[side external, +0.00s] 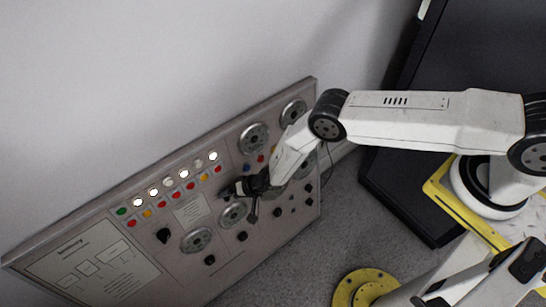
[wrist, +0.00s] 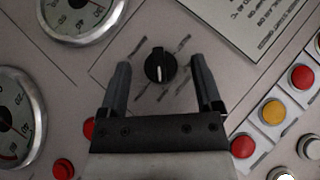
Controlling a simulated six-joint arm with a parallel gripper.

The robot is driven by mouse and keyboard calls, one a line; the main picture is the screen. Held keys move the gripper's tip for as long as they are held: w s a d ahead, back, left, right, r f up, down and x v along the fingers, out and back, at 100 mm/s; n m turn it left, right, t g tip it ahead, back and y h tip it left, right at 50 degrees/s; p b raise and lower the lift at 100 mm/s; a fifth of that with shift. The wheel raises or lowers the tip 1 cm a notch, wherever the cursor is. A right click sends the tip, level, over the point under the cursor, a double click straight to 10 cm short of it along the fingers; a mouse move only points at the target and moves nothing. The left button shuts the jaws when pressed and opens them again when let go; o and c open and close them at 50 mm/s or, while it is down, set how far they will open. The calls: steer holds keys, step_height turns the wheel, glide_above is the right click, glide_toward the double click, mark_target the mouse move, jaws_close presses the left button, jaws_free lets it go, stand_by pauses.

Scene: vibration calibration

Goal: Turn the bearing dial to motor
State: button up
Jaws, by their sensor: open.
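A black dial knob (wrist: 160,66) with a white pointer line sits on the grey panel in the wrist view. Its pointer line points down in that picture, and small labels around it are too blurred to read. My gripper (wrist: 160,61) is open, with one finger on each side of the knob and a visible gap on both sides. In the side external view my gripper (side external: 240,190) is at the panel (side external: 180,276), and the knob between its fingers is hidden there. I cannot tell whether this knob is the bearing dial.
Round gauges (wrist: 18,120) lie left of the knob in the wrist view. Red button (wrist: 301,78) and yellow button (wrist: 273,111) are at the right. More gauges (side external: 196,240) and black knobs (side external: 163,235) cover the panel. A dark cabinet (side external: 450,60) stands at the right.

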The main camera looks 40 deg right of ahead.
stand_by(0.3)
jaws_close()
steer(key=shift+f, duration=0.1)
steer(key=shift+d+f+m+t+y, duration=0.15)
steer(key=shift+m+t+y, duration=0.35)
steer(key=shift+m+y, duration=0.5)
steer(key=shift+f+m+t+y, duration=0.1)
steer(key=shift+m+t+y, duration=0.75)
steer(key=shift+y, duration=0.45)
steer(key=shift+m+y, duration=0.3)
steer(key=shift+m, duration=0.05)
